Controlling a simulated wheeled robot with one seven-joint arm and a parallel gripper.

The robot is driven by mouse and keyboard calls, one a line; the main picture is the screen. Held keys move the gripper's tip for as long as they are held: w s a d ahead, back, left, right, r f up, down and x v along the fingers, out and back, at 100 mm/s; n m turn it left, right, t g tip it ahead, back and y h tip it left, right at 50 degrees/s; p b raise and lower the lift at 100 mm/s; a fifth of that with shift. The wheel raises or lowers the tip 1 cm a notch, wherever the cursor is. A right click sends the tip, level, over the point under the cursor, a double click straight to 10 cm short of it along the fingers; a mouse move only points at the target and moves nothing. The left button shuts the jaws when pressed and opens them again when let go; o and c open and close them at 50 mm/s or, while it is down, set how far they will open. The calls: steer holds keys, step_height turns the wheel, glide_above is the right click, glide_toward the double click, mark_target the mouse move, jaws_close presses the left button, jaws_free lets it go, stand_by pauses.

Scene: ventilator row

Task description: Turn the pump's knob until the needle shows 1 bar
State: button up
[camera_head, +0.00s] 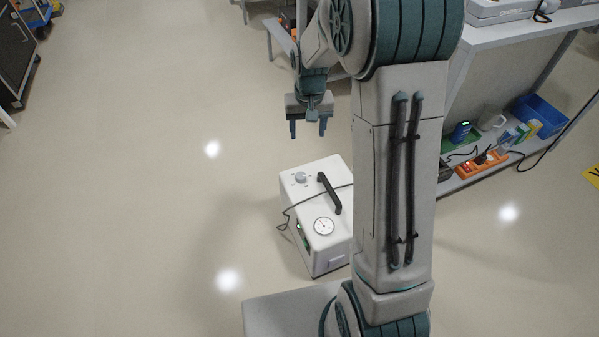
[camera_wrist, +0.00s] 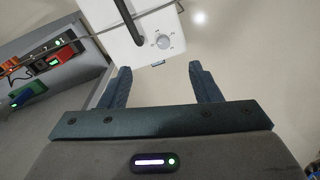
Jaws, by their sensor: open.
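The pump is a white box (camera_head: 296,212) on the floor, with a black handle (camera_head: 329,193) and a round white gauge (camera_head: 324,226) on top. The gauge's needle is too small to read. The grey knob (camera_head: 300,177) sits at the top's far left corner. It also shows in the wrist view (camera_wrist: 163,41), beyond and between my fingertips. My gripper (camera_head: 308,130) is open and empty, pointing down, above and beyond the pump in the head view. In the wrist view my gripper's two blue fingers (camera_wrist: 158,70) are spread wide and apart from the knob. The gauge is outside the wrist view.
A dark cable (camera_head: 290,208) loops over the pump. The floor left of the pump is clear.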

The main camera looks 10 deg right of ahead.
steer(key=b, duration=0.3)
glide_above(301, 175)
step_height(301, 175, down, 15)
steer(key=shift+g, duration=0.3)
step_height(301, 175, down, 14)
steer(key=b, duration=0.5)
steer(key=shift+r, duration=0.25)
steer(key=shift+m, duration=0.3)
steer(key=c, duration=1)
